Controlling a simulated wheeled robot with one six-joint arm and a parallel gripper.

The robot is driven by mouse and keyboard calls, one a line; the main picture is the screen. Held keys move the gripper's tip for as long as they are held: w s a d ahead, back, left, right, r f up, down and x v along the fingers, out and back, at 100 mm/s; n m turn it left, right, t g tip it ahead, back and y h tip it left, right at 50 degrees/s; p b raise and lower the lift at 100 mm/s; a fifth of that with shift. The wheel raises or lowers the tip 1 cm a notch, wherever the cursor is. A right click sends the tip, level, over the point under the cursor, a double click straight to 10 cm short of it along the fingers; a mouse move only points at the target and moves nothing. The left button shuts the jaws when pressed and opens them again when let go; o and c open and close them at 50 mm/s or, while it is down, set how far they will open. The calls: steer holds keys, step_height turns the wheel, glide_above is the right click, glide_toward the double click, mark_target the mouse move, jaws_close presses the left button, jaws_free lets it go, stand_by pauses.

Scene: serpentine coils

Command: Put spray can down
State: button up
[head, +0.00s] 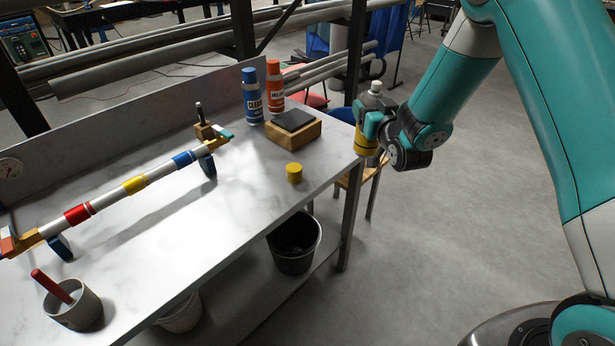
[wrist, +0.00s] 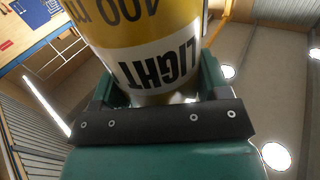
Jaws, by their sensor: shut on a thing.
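My gripper (head: 374,124) is shut on a yellow spray can (head: 366,142) with a pale nozzle on top. It holds the can roughly upright in the air, near the right end of the table (head: 240,183). The wrist view shows the can (wrist: 150,35) close up between the green fingers, with a white band reading "LIGHT". A small yellow cap (head: 294,172) sits on the table, apart from the can.
A blue can (head: 252,97) and an orange can (head: 274,86) stand at the table's back. A wooden block with a dark top (head: 293,126) is beside them. A clamped pipe with coloured bands (head: 132,186) and a grey cup with a red handle (head: 73,305) are left. Table space around the cap is clear.

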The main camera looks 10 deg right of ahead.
steer(key=w+a+r+n+y+b, duration=0.2)
steer(key=w+a+r+y+b, duration=0.1)
steer(key=w+a+r+b, duration=0.7)
step_height(320, 180, down, 21)
steer(key=d+p, duration=0.1)
steer(key=shift+w+d, duration=0.35)
steer(key=shift+f, duration=0.25)
steer(key=o, duration=1.2)
steer(key=shift+s+r, duration=0.1)
steer(key=shift+r, duration=0.05)
